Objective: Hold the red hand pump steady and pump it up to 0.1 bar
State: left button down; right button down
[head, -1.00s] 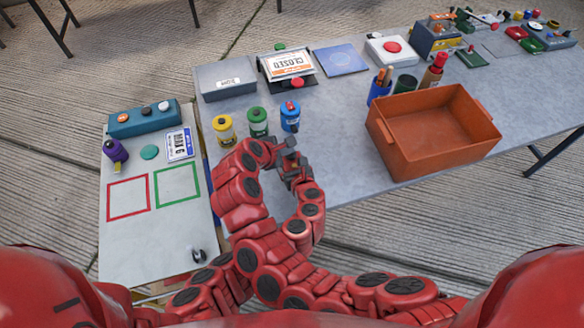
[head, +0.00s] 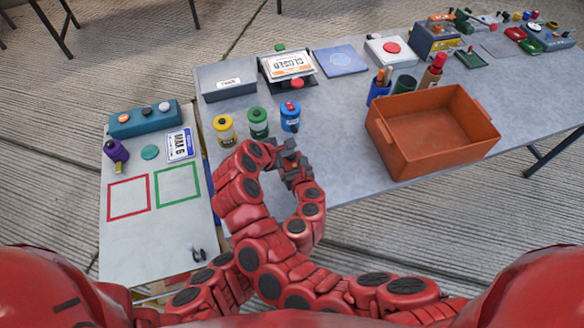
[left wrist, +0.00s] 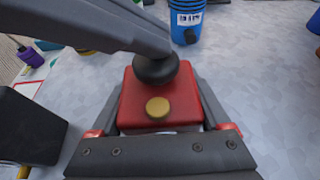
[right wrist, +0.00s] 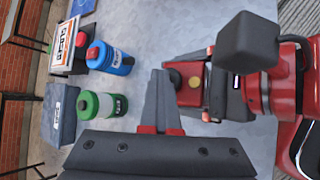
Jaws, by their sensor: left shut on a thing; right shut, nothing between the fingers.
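The red hand pump (left wrist: 135,100), a red block with a yellow disc and a round black knob (left wrist: 155,70), sits between the fingers of my left gripper (left wrist: 160,92) in the left wrist view. My left gripper is shut on its sides. My right gripper (right wrist: 163,78) is shut and empty. In the left wrist view its dark fingers cross above the black knob, touching or just over it. The pump also shows beside the right fingers in the right wrist view (right wrist: 184,98). In the head view my right gripper (head: 288,148) and arms hide the pump. No pressure reading is legible.
Yellow (head: 225,130), green (head: 258,122) and blue (head: 290,116) cylinders stand just beyond my grippers on the grey table. An orange bin (head: 430,165) stands to the right. A side table (head: 150,235) with red and green squares is at the left.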

jog(key=shift+s+f+g, duration=0.15)
jog(key=shift+s+f, duration=0.2)
jog(key=shift+f, duration=0.2)
jog(key=shift+s+f+g, duration=0.15)
jog(key=shift+s+f, duration=0.15)
jog(key=shift+f, duration=0.2)
jog(key=shift+a+r, duration=0.1)
jog(key=shift+r, duration=0.35)
jog(key=r, duration=0.4)
jog(key=w+r, duration=0.1)
jog(key=shift+a+r, duration=0.15)
jog(key=shift+r, duration=0.45)
jog(key=shift+w, duration=0.15)
dwell(0.8)
